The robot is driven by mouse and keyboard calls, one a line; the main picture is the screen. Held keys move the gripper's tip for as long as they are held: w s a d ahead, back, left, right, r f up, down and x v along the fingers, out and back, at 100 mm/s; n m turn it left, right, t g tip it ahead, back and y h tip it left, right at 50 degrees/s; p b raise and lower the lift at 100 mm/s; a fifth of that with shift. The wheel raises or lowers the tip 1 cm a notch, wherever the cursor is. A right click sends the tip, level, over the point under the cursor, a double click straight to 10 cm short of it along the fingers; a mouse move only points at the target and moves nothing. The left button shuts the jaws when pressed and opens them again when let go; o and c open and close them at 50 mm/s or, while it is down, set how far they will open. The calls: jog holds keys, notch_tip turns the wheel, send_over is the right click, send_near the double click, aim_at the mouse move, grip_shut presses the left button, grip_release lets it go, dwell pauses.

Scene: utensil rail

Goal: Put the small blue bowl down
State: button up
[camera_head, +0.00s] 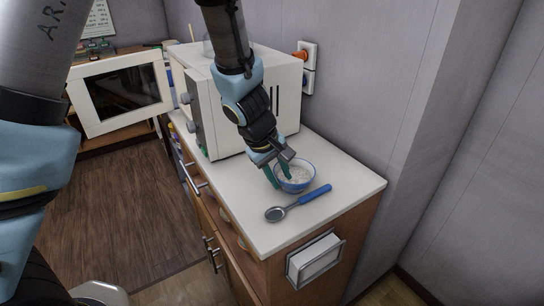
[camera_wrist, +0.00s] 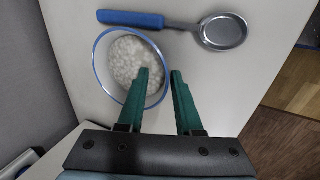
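The small blue bowl (camera_head: 297,185), blue outside and pale inside with whitish grainy contents, appears to rest upright on the white countertop (camera_head: 345,179). It also shows in the wrist view (camera_wrist: 103,62). My gripper (camera_head: 273,180) points down at the bowl's near left side. In the wrist view my gripper (camera_wrist: 160,75) has its two green fingers apart, one over the inside of the bowl and the other outside the rim. There is a visible gap between the fingers, with the rim between them. Whether a finger touches the bowl is hard to tell.
A spoon with a blue handle (camera_head: 314,194) lies on the counter close in front of the bowl. A white microwave (camera_head: 275,105) with its door (camera_head: 120,92) open stands behind. The wall is at the right. Clear counter lies right of the bowl and by the front edge.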

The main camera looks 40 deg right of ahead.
jog(key=p+v, duration=0.2)
jog(key=v, duration=0.8)
jog(key=shift+r+p, duration=0.25)
jog(key=shift+p, duration=0.05)
jog(key=w+a+y, duration=0.1)
jog(key=w+a, duration=0.2)
jog(key=a, duration=0.6)
jog(key=w+a+r+t+y, duration=0.1)
jog(key=w+a, duration=0.3)
jog(key=a, duration=0.5)
jog(key=w+a+r, duration=0.1)
jog(key=w+a, duration=0.3)
jog(key=a, duration=0.6)
jog(key=shift+t+y, duration=0.3)
jog(key=shift+y, duration=0.1)
jog(key=shift+o, duration=0.4)
jog(key=a+y, duration=0.1)
jog(key=a, duration=0.8)
jog(key=shift+s+r+m, duration=0.3)
jog(key=shift+s+r, duration=0.05)
jog(key=shift+s, duration=0.05)
jog(key=shift+d, duration=0.15)
